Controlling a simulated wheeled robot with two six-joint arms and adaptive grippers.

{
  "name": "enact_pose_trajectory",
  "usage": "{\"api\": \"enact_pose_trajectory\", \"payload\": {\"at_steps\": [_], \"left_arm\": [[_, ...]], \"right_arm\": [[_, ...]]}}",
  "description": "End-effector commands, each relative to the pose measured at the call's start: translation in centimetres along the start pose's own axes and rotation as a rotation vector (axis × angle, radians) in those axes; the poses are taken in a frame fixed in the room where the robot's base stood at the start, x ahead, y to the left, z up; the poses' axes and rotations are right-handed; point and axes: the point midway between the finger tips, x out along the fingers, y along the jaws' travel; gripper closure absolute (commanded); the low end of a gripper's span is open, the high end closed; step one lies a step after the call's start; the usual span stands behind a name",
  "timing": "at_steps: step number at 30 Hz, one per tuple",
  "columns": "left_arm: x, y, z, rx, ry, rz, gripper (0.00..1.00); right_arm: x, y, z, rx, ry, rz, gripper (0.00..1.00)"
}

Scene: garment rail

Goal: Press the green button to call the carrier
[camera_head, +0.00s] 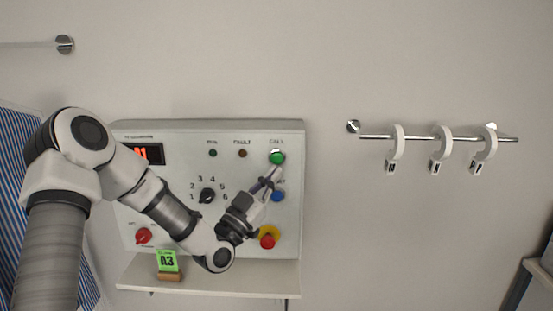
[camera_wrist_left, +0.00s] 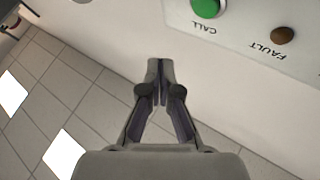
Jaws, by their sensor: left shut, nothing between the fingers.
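The green button (camera_head: 277,157) sits at the upper right of a pale control panel (camera_head: 180,133) on the wall, under the label CALL. My left gripper (camera_head: 276,171) is shut and empty, with its tips just below the green button in the head view. In the left wrist view the green button (camera_wrist_left: 206,8) shows at the top edge, right of and beyond the closed fingertips (camera_wrist_left: 160,64). I cannot tell whether the tips touch the panel; no contact with the button is visible. My right gripper is not in view.
The panel also carries a blue button (camera_head: 278,196), a red button on yellow (camera_head: 268,241), a black dial (camera_head: 207,196) and a red knob (camera_head: 143,236). A shelf (camera_head: 230,279) below holds a green A3 card (camera_head: 167,261). A rail (camera_head: 465,138) with white hooks is at right.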

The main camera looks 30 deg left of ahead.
Motion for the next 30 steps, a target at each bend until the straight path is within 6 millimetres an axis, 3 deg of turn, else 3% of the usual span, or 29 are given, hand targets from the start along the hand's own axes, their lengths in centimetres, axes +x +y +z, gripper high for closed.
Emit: {"api": "enact_pose_trajectory", "payload": {"at_steps": [7,13,30], "left_arm": [[2.6,-1.9,1.9,0.003,0.001,0.001,1.00],[4.0,-2.9,3.1,0.002,0.001,0.001,1.00],[4.4,-3.2,3.2,0.000,0.000,0.001,1.00]], "right_arm": [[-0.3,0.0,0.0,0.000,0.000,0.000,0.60],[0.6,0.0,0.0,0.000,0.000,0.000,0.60],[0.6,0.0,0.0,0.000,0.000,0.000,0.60]]}}
